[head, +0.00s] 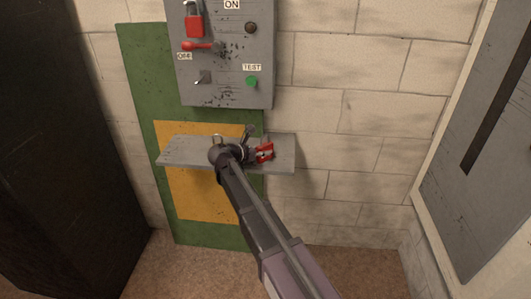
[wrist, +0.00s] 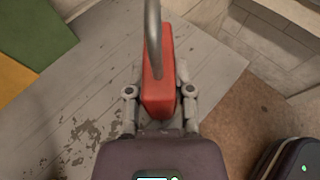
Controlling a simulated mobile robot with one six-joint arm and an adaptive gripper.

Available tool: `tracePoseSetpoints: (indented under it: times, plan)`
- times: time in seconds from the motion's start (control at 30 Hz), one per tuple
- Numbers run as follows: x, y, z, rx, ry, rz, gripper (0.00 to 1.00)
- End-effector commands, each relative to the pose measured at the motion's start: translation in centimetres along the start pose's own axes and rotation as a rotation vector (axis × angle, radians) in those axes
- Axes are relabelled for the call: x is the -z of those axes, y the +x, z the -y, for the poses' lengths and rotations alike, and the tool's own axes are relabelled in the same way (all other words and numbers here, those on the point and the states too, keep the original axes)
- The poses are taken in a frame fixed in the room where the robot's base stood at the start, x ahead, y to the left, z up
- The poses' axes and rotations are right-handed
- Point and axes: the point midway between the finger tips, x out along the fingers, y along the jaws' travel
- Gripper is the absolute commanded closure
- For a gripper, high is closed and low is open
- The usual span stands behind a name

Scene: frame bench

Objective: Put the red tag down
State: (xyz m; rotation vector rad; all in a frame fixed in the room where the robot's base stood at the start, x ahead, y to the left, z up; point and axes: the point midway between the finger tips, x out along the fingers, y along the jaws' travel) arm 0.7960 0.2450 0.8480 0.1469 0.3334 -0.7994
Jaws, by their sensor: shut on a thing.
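My gripper (head: 252,149) is over the right part of the grey shelf (head: 185,152). It is shut on the red tag (head: 265,152), a red block with a pale patch in the head view. In the wrist view the red tag (wrist: 158,85) stands between the two fingers of my gripper (wrist: 160,92), with a grey metal loop rising from it toward the top of the picture. The worn shelf surface (wrist: 95,110) lies behind it. I cannot tell whether the tag touches the shelf.
A dark cabinet (head: 60,130) stands left and a grey door (head: 480,150) right. The shelf's left part is clear.

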Motion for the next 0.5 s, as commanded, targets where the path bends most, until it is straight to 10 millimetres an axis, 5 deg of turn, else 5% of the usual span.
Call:
tracePoseSetpoints:
  times: [0.2, 0.23, 0.3, 0.5]
  plan:
    - [0.41, 0.16, 0.01, 0.0, 0.0, 0.0, 1.0]
    - [0.29, 0.11, 0.01, 0.0, 0.0, 0.0, 0.61]
    - [0.26, 0.11, 0.01, 0.0, 0.0, 0.0, 0.4]
    - [0.26, 0.11, 0.01, 0.0, 0.0, 0.0, 0.35]
